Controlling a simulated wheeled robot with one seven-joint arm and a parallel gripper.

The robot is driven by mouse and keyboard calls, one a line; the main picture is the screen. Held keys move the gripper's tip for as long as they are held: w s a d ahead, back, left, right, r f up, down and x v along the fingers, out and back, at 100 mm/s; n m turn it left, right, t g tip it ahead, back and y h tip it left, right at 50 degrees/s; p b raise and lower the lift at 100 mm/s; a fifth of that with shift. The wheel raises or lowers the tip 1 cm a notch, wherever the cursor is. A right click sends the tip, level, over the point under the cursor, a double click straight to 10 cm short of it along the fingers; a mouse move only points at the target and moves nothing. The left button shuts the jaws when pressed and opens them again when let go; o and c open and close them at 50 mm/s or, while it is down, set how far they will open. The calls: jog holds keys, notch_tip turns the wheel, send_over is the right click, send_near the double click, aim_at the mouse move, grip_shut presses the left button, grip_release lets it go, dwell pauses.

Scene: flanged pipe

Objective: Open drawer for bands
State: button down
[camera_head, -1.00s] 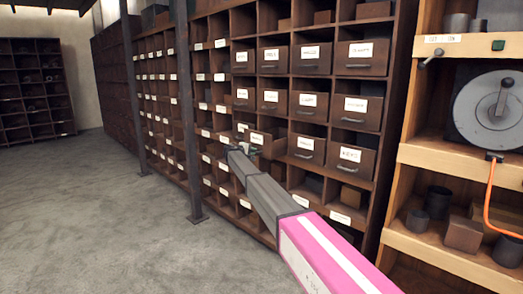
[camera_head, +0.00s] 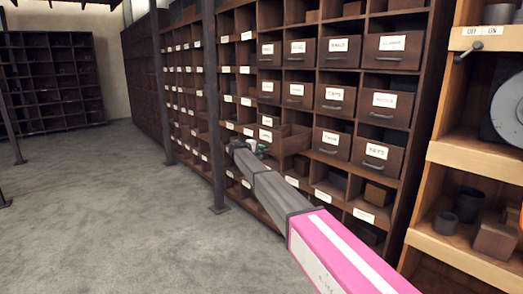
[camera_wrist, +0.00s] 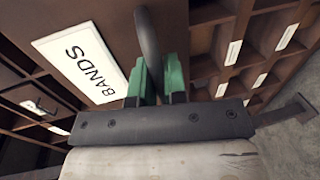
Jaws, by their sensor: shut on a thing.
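The bands drawer (camera_wrist: 90,25) fills the upper part of the wrist view, with a white label reading BANDS (camera_wrist: 80,62). Its dark curved handle (camera_wrist: 149,45) sits between the green fingertips of my gripper (camera_wrist: 158,80), which is shut on it. In the head view the drawer (camera_head: 288,138) stands partly out of the cabinet, with its open top showing. My gripper (camera_head: 252,148) is at its front, small and partly hidden by my arm.
The wooden cabinet (camera_head: 352,61) holds several other labelled drawers, shut, and open cubbyholes. A dark post (camera_head: 211,110) stands left of my gripper. A lighter shelf unit (camera_head: 459,149) is at the right. The floor (camera_head: 110,200) at left is clear.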

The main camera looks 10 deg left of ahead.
jog(key=c, duration=1.2)
grip_release()
jog(key=v, duration=1)
jog(key=shift+s+a+r, duration=0.1)
jog(key=shift+s+a, duration=0.15)
jog(key=shift+s, duration=0.05)
